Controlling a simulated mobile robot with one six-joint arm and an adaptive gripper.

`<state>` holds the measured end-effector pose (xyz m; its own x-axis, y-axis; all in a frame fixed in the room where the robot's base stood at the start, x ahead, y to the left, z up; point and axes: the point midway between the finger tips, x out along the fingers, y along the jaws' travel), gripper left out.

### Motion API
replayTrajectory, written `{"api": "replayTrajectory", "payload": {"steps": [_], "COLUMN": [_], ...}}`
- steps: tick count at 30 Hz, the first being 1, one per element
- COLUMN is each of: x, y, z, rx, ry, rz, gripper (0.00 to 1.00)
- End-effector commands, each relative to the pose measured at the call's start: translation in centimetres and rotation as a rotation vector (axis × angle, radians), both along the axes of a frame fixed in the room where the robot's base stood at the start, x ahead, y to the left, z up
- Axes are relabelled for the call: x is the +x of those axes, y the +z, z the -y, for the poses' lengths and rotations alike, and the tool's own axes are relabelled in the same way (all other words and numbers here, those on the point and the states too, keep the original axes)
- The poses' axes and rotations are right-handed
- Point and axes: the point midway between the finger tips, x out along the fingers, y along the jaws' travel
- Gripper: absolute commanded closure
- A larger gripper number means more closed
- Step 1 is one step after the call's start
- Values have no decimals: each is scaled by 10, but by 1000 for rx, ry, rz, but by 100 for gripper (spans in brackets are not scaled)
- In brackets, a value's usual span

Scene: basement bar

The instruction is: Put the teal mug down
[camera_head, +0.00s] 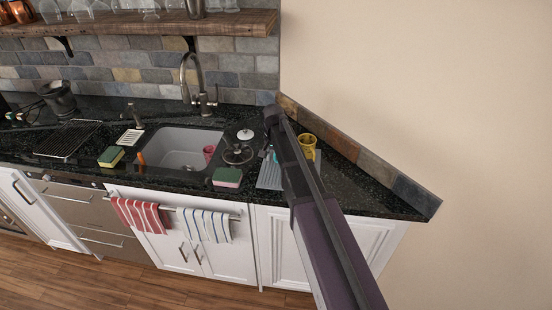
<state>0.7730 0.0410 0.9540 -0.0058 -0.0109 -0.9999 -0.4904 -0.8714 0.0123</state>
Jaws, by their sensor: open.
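A small patch of teal (275,156), probably the teal mug, shows on the dark counter just left of my arm. Most of it is hidden by my arm and gripper, so I cannot tell its full shape or whether it touches the gripper. My gripper (267,151) is small and dark in this view, at the far end of my arm beside the teal patch. It is open.
A yellow mug (307,146) stands right of my arm. A grey ribbed mat (270,177) lies below the teal patch. Left are a glass lid (238,154), a sponge (227,177) and the sink (178,150) with a reddish cup (209,152). Counter (355,194) at right is clear.

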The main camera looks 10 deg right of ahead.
Motion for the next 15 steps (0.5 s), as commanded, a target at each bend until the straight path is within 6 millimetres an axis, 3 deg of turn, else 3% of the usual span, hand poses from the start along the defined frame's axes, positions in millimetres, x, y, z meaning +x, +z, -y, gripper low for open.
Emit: {"api": "replayTrajectory", "payload": {"steps": [15], "x": [0], "y": [44], "z": [-1], "rx": [0], "ry": [0], "rz": [0], "gripper": [52]}}
